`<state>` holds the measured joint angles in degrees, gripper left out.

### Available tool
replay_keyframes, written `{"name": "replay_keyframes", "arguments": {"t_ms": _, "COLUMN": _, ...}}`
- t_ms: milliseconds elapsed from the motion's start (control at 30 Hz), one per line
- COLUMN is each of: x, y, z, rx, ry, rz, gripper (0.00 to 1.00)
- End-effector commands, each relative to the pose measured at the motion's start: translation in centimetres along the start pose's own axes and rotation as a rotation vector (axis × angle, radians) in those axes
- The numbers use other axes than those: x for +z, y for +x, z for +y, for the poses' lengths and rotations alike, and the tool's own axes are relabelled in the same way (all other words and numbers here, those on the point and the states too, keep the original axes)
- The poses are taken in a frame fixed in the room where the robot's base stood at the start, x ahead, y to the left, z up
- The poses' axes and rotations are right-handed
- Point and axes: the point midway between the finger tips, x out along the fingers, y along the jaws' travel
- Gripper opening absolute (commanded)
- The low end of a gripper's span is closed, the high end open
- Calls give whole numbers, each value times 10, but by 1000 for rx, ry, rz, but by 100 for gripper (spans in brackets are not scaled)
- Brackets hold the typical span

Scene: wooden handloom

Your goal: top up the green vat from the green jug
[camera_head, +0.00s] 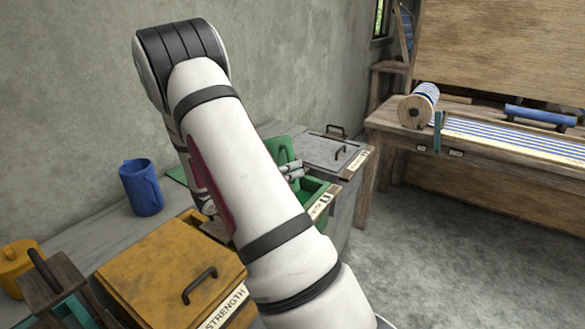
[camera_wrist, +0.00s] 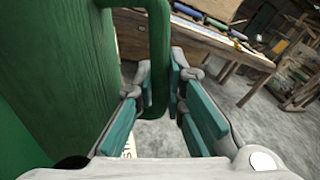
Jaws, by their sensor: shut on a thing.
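My gripper (camera_wrist: 161,82) is shut on the green handle of the green jug (camera_wrist: 60,75), whose large body fills the left of the wrist view. In the head view the jug (camera_head: 281,148) shows partly behind my arm, above the green vat (camera_head: 316,189). My fingers (camera_head: 293,171) show beside it there. The vat's green opening and labelled front show just right of my arm; the rest is hidden. Whether liquid is leaving the jug, and the vat's level, cannot be seen.
A lidded grey vat (camera_head: 334,152) stands behind the green one, and a lidded yellow vat (camera_head: 170,268) in front. A blue jug (camera_head: 142,188) and a yellow pot (camera_head: 16,265) stand along the wall. The loom (camera_head: 490,125) is at the right; floor between is clear.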

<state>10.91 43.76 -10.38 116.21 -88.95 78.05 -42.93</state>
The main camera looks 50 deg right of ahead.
Motion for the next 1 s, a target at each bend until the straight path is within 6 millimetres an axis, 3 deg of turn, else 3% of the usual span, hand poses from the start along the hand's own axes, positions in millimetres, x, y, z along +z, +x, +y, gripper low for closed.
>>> {"name": "replay_keyframes", "arguments": {"t_ms": 33, "x": 8, "y": 1, "z": -6, "rx": -4, "ry": -23, "rz": 2, "gripper": 0}}
{"name": "replay_keyframes", "arguments": {"t_ms": 533, "x": 18, "y": 1, "z": 3, "rx": -3, "ry": -443, "rz": 84, "gripper": 0}}
{"name": "replay_keyframes", "arguments": {"t_ms": 1000, "x": 35, "y": 7, "z": 33, "rx": -5, "ry": -771, "rz": 151, "gripper": 0}}
